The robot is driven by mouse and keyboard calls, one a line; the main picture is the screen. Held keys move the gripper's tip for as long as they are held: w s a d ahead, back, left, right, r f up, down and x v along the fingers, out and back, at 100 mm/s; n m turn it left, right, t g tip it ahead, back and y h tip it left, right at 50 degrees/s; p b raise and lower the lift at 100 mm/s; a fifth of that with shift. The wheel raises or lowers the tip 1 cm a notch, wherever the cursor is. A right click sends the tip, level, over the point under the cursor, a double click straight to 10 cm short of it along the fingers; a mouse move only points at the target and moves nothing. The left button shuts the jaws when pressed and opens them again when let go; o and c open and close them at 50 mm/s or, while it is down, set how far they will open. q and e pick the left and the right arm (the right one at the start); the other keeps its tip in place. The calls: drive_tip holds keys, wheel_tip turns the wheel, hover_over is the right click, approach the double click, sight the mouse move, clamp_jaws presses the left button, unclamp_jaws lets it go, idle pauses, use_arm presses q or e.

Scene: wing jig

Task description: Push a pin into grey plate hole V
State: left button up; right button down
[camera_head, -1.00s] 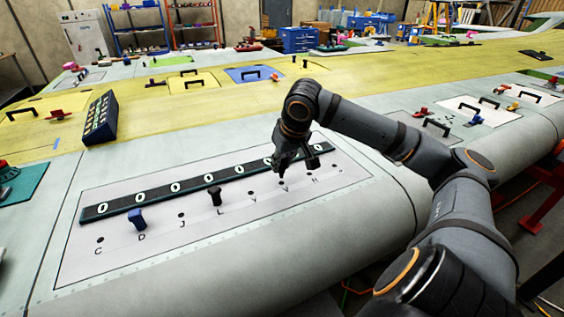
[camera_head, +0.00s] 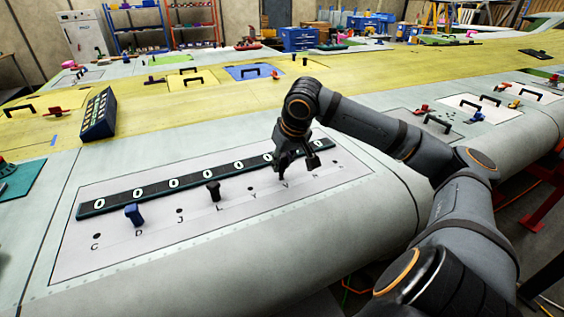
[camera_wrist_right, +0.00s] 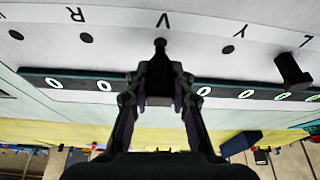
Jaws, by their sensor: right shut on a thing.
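The grey plate (camera_head: 150,248) carries a row of lettered holes, and V is also readable in the right wrist view. My right gripper (camera_head: 298,166) is above the plate at the V position, pointing down. In the right wrist view my right gripper (camera_wrist_right: 160,100) is shut on a black pin (camera_wrist_right: 160,72). The pin's narrow end points at hole V (camera_wrist_right: 160,42) and overlaps it; I cannot tell how deep it is. My left gripper is out of view.
A dark strip with white ring marks (camera_head: 166,191) runs along the plate behind the holes. The empty hole R (camera_wrist_right: 87,37) lies beside V. A dark keypad-like box (camera_head: 98,114) stands farther back at left.

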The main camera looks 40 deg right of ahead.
drive_tip(key=shift+f+b, duration=1.35)
drive_tip(key=shift+f, duration=0.1)
drive_tip(key=c, duration=1.1)
unclamp_jaws()
drive_tip(key=shift+r, duration=0.1)
